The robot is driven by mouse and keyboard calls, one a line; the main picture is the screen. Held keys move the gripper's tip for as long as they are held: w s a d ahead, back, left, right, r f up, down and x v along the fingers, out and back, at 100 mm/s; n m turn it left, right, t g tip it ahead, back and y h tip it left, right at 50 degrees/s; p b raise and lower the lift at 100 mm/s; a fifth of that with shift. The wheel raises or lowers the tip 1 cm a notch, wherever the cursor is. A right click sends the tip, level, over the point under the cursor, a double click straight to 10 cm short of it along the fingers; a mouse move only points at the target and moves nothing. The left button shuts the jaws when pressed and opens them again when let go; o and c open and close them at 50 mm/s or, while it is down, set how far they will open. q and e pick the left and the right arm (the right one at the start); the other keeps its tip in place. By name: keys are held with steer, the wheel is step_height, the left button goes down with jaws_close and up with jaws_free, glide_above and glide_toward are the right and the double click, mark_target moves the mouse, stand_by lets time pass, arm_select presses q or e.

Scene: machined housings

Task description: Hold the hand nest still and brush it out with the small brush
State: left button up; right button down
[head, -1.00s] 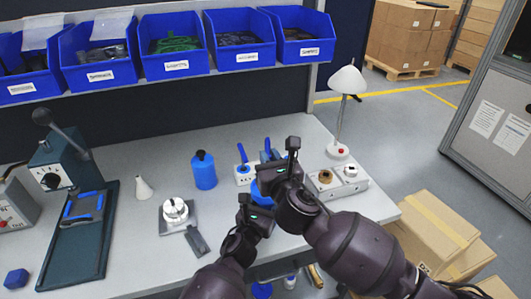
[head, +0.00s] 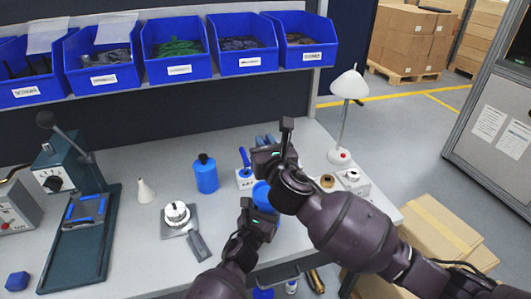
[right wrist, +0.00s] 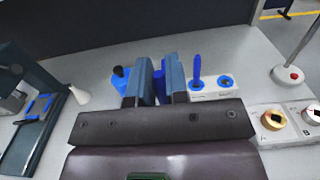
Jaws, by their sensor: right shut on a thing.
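The hand nest (head: 176,213) appears to be the round silver fixture on a grey plate at the front middle of the bench, with a dark handle (head: 198,245) at its lower right. Both grippers are apart from it. My right gripper (head: 266,141) is shut on a blue piece, apparently the small brush (right wrist: 160,82), which shows between its fingers in the right wrist view (right wrist: 159,72). The bristles are hidden. My left gripper (head: 262,208) is right of the nest, over a round blue thing (head: 262,190); its fingers are hidden.
A white holder (head: 243,181) with an upright blue handle (head: 245,158) stands behind the grippers. A blue bottle (head: 205,175) and white cone (head: 145,191) stand left of it. A lamp (head: 340,156) and a box with round sockets (head: 352,181) are at the right. A press (head: 75,235) is at the left.

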steer(key=shift+r, duration=2.05)
steer(key=shift+f, duration=4)
steer(key=shift+r, duration=4.05)
